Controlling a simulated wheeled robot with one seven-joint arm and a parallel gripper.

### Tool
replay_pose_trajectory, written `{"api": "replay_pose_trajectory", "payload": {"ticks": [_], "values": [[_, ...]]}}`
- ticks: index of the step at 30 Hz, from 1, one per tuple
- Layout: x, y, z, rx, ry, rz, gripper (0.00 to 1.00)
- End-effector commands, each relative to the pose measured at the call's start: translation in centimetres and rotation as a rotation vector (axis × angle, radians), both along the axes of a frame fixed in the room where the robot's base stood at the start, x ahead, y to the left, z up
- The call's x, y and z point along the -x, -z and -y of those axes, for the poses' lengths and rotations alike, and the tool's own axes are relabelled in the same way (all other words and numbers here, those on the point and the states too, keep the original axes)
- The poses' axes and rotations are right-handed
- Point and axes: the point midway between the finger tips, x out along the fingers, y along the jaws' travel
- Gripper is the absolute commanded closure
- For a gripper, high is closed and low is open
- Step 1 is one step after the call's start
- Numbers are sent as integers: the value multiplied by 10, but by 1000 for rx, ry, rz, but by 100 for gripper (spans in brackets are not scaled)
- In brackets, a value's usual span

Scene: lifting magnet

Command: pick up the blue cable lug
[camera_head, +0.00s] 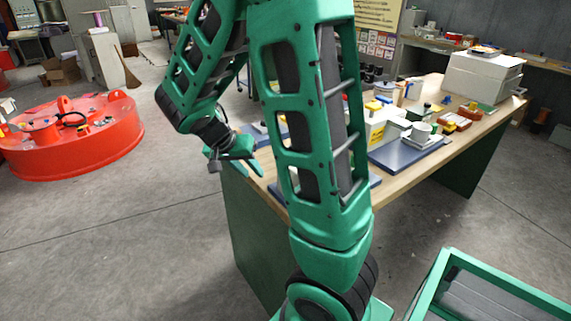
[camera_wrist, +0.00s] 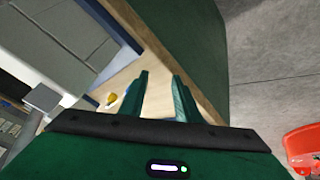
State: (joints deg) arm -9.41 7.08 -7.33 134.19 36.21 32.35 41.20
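I cannot pick out the blue cable lug for certain in either view; it is hidden or too small to tell. A small yellow item (camera_wrist: 111,99) lies on the bench top, left of the fingers.
A round red lifting magnet (camera_head: 75,148) with small items on top sits on the floor at left. A green-framed cart (camera_head: 440,270) stands lower right. Floor at lower left is clear.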

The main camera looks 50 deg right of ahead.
Motion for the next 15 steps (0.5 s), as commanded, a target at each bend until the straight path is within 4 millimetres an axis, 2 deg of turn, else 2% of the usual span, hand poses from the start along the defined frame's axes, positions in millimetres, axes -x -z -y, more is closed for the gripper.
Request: {"api": "replay_pose_trajectory", "payload": {"ticks": [1, 6, 9, 15], "values": [[-2, 6, 12, 57, 79, 1, 70], [-3, 9, 54, 279, 341, 66, 70], [-4, 6, 71, 413, 459, 124, 70], [-6, -5, 89, 612, 597, 238, 70]]}}
